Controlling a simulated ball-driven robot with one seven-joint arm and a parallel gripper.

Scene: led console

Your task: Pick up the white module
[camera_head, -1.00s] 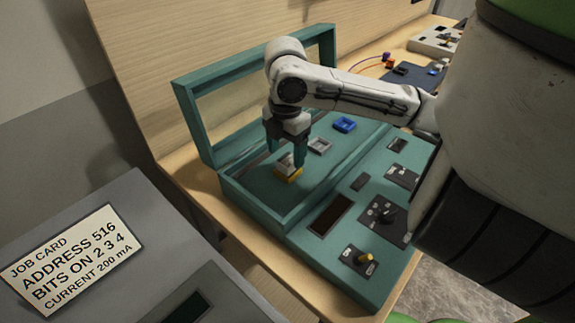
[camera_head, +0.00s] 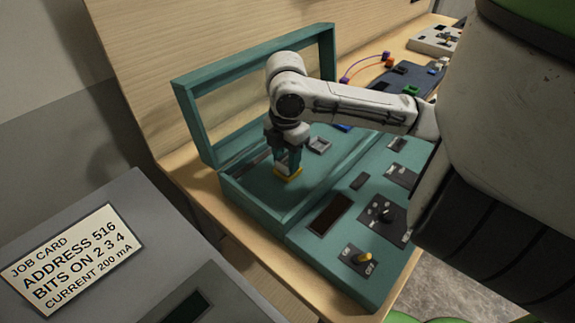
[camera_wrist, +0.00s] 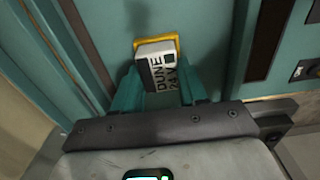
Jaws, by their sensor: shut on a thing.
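The white module (camera_wrist: 154,64) carries the dark print "DUNE 24 V" in the wrist view. My gripper (camera_wrist: 158,76) has its two teal fingers on either side of it, shut on it. The yellow-rimmed socket (camera_wrist: 176,41) shows around the module's far edge. In the head view, my gripper (camera_head: 285,163) points down into the teal case, with the module (camera_head: 282,170) partly hidden between the fingers at the yellow socket (camera_head: 293,177). I cannot tell whether the module has any clearance above the socket.
The teal case (camera_head: 240,203) has a raised frame lid (camera_head: 182,108) at the back. A grey socket (camera_head: 320,145) and a mostly hidden blue socket (camera_head: 343,128) lie right of my gripper. The control panel (camera_head: 345,258) with knobs is in front. A job card (camera_head: 72,257) is at left.

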